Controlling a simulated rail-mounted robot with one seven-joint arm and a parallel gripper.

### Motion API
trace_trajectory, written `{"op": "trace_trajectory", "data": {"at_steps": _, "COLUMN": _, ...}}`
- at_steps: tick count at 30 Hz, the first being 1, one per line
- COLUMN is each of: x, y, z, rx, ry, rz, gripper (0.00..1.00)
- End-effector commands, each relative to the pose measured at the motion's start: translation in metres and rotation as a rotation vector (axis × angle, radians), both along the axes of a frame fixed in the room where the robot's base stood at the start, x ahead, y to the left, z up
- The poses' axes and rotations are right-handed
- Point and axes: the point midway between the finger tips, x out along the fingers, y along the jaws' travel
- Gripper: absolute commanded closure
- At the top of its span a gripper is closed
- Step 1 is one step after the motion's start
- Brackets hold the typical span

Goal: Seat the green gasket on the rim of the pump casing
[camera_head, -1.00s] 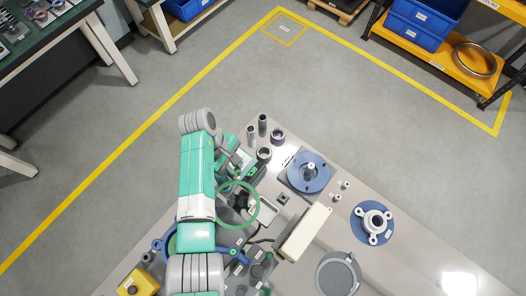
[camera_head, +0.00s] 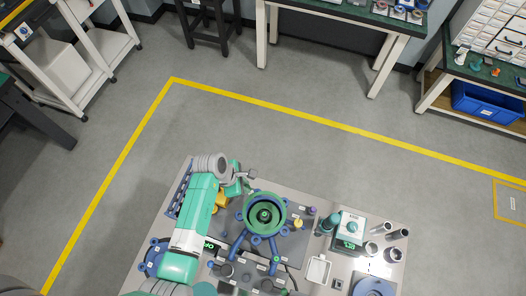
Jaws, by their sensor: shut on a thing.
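The green gasket (camera_head: 265,231) is a thin ring at the middle of the camera_head view. It lies over the round top of a blue casing with splayed legs (camera_head: 237,245), which looks like the pump casing. The ring looks roughly centred on the casing, with dark parts showing through its middle. From this steep view I cannot tell whether it touches the rim or hangs above it. My gripper (camera_head: 249,188) is at the ring's upper-left edge and shut on it. The fingertips are small and partly hidden.
A green-and-white device (camera_head: 348,231) stands right of the casing, with several dark cylinders (camera_head: 386,228) beyond it. A white tray (camera_head: 318,269) and a blue disc (camera_head: 374,287) are at the front right. Yellow-lined floor beyond the table is clear.

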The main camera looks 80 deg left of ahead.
Motion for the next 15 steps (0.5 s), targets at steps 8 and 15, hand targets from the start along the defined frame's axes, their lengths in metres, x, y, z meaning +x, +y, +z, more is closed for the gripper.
{"op": "trace_trajectory", "data": {"at_steps": 8, "x": 0.001, "y": 0.0, "z": -0.011, "rx": 0.001, "ry": -0.001, "rz": -0.003, "gripper": 1.0}}
{"op": "trace_trajectory", "data": {"at_steps": 15, "x": 0.001, "y": 0.0, "z": -0.035, "rx": 0.001, "ry": 0.0, "rz": -0.004, "gripper": 1.0}}
